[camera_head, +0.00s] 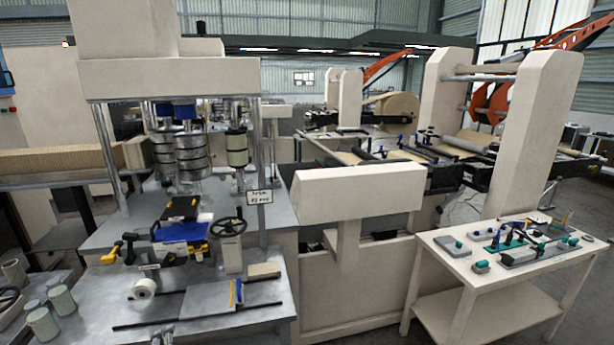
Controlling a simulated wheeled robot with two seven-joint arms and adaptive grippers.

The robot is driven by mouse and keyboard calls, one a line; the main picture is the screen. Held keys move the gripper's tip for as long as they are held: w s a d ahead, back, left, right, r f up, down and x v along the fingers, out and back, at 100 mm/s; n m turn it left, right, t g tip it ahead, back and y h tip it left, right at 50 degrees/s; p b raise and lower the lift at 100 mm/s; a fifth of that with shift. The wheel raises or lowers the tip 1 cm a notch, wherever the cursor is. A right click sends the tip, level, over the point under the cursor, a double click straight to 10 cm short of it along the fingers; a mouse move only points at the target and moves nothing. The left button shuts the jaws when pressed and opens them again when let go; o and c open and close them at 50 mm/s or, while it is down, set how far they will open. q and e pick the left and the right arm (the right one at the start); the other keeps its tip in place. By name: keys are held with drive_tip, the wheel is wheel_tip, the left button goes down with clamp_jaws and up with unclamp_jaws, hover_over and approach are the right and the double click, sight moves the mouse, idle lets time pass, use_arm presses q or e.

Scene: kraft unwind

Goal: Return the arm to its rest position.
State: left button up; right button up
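No arm of mine is clearly in view. A small grey two-pronged part (162,337) pokes up at the bottom edge, left of the middle, in front of the grey machine bench. It may be the tip of my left gripper. The rest of it is cut off by the frame, and I cannot tell whether it is open or shut or holds anything. My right gripper is not in view.
Grey-green cylinders (43,323) stand at lower left. A white table (452,262) with tools stands right. A beige machine (345,290) fills the middle.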

use_arm(q)
drive_tip(key=s+d+f+n+g+h, duration=0.25)
drive_tip(key=s+d+n+g, duration=0.2)
drive_tip(key=s+d, duration=0.4)
drive_tip(key=s+d+f+n+g+h, duration=0.1)
drive_tip(key=s+d+n+g+h, duration=0.35)
drive_tip(key=s, duration=0.65)
wheel_tip(320, 180, down, 33)
drive_tip(key=s+d, duration=0.2)
drive_tip(key=s, duration=0.1)
drive_tip(key=s+a+f, duration=0.2)
drive_tip(key=s+f, duration=0.8)
drive_tip(key=s, duration=0.1)
drive_tip(key=s+a+f+g+y, duration=0.1)
drive_tip(key=s+a+f, duration=0.1)
drive_tip(key=s+f, duration=0.8)
drive_tip(key=shift+s+a, duration=0.25)
drive_tip(key=shift+s, duration=0.25)
